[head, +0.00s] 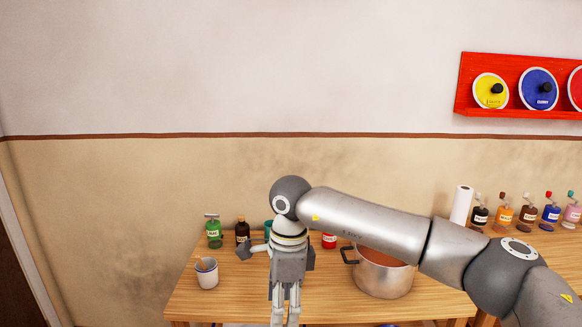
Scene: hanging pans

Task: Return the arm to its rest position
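My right arm comes in from the right edge and reaches across the table to the left. Its wrist bends down, and my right gripper (285,312) points downward in front of the table's front edge. Its fingers run to the bottom of the picture, and the tips are hard to make out. No object shows between them, and I cannot tell how far apart they are. My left arm and gripper are not in view.
A wooden table (235,301) holds a metal pot (383,277) partly behind my arm, a white cup (207,273), a green bottle (213,232) and a dark bottle (242,230). Several bottles and a paper roll (461,205) stand right. A red rack (475,67) with lids hangs above.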

